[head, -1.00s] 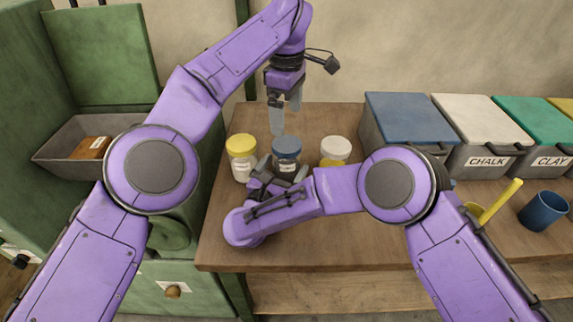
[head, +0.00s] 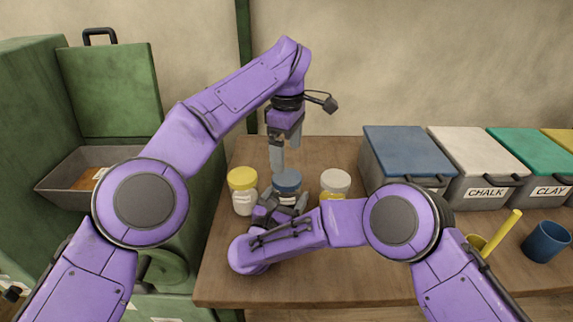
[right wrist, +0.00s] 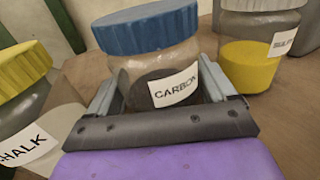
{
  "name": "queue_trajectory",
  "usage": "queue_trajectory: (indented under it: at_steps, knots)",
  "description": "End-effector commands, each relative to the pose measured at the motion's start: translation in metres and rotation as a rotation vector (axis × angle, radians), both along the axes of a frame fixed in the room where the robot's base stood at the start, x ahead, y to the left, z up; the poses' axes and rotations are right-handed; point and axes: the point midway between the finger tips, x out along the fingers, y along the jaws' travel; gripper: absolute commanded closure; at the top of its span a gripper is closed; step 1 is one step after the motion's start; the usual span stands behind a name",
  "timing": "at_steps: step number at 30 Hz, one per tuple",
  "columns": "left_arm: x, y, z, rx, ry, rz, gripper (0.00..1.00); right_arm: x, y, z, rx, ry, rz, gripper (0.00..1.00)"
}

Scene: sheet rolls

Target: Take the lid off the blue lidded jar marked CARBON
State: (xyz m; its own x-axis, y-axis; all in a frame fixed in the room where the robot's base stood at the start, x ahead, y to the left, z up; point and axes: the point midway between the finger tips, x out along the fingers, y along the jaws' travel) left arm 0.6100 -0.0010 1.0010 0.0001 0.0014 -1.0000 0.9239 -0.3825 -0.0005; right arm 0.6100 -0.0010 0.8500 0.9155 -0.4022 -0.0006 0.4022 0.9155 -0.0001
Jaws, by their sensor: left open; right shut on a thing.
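The blue-lidded jar (right wrist: 155,75) marked CARBON stands on the table between two other jars, with dark contents. Its blue lid (right wrist: 147,27) is on; in the head view the lid (head: 288,180) shows just below my left gripper. My right gripper (right wrist: 160,90) is shut on the jar's body, one finger on each side. In the head view my right gripper (head: 285,203) partly hides the jar. My left gripper (head: 277,158) is open and points down right above the lid.
A yellow-lidded jar (head: 242,190) marked CHALK stands close on the left. A white-lidded jar (head: 335,184) with yellow contents stands on the right. Lidded bins (head: 405,155) line the back right. A blue cup (head: 545,241) stands at the far right. The table front (head: 340,280) is clear.

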Motion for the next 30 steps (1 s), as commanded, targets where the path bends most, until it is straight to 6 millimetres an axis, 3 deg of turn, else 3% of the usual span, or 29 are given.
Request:
queue_trajectory:
  at_steps: [12,22,27,30]
  knots:
    - [-0.001,0.000,-0.066,-0.001,0.002,-0.001,0.03,0.000,0.000,0.001,0.000,-0.002,0.000,1.00]
    - [0.000,0.000,-0.072,-0.002,0.000,0.000,0.03,0.000,0.000,0.001,0.000,-0.002,0.000,1.00]
    - [0.000,0.000,-0.072,-0.002,0.000,0.000,0.58,0.000,0.000,0.001,0.000,-0.002,0.000,1.00]
    - [0.000,0.000,-0.072,-0.002,0.000,0.000,0.61,0.000,0.000,0.001,0.001,-0.001,0.000,1.00]
